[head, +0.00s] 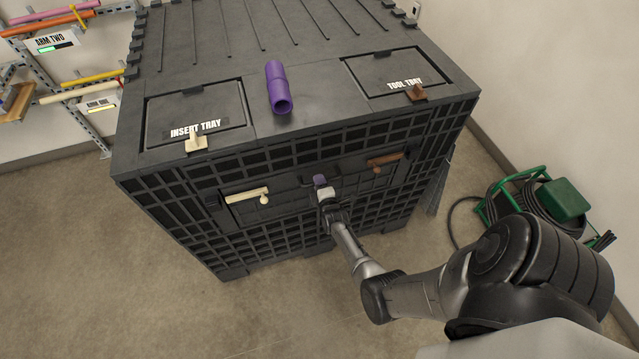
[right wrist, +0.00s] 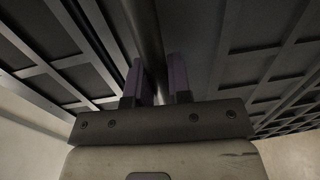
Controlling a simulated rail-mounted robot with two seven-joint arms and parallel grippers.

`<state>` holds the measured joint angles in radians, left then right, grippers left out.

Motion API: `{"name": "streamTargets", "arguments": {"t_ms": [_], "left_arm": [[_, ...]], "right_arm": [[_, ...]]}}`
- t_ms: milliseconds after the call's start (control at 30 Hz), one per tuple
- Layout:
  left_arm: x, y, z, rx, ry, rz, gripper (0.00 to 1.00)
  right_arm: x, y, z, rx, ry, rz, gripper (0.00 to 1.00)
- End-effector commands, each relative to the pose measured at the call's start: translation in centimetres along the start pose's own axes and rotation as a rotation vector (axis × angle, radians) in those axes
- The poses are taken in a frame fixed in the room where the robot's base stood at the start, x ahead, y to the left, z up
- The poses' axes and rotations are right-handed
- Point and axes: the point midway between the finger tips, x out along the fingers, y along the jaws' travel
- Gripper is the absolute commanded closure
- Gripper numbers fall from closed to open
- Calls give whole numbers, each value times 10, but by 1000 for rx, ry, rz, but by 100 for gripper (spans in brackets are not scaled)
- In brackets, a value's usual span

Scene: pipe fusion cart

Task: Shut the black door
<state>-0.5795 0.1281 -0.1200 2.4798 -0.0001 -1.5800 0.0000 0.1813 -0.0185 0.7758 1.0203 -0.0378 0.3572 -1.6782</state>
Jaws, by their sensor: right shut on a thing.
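The black door (head: 291,184) is a panel in the front face of the large black crate. It looks about flush with the face around it, though I cannot tell whether a small gap is left. My right gripper (head: 320,182) is at the door's middle, with its purple fingers shut on the dark door handle. In the right wrist view the handle (right wrist: 146,35) runs up between the two fingers of my right gripper (right wrist: 158,82). The fingers hide part of the handle. My left gripper is not in view.
A beige latch (head: 246,195) and a brown latch (head: 385,160) sit on the front face. A purple pipe (head: 278,88) lies on top between the insert tray lid (head: 195,112) and tool tray lid (head: 395,68). A green hose reel (head: 562,200) stands right. Floor in front is clear.

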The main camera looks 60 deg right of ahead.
Motion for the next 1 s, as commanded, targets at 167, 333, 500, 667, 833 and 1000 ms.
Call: {"name": "streamTargets", "arguments": {"t_ms": [167,333,500,667,833,1000], "left_arm": [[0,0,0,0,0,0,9],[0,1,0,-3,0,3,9],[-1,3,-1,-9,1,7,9],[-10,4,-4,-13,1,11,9],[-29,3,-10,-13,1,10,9],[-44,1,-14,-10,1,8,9]], "right_arm": [[0,1,0,-1,1,2,67],[0,0,0,-1,0,0,57],[-1,0,0,0,0,-1,57],[-13,2,0,0,0,-3,57],[-44,4,0,0,1,-5,57],[-79,4,0,-1,0,-4,57]]}}
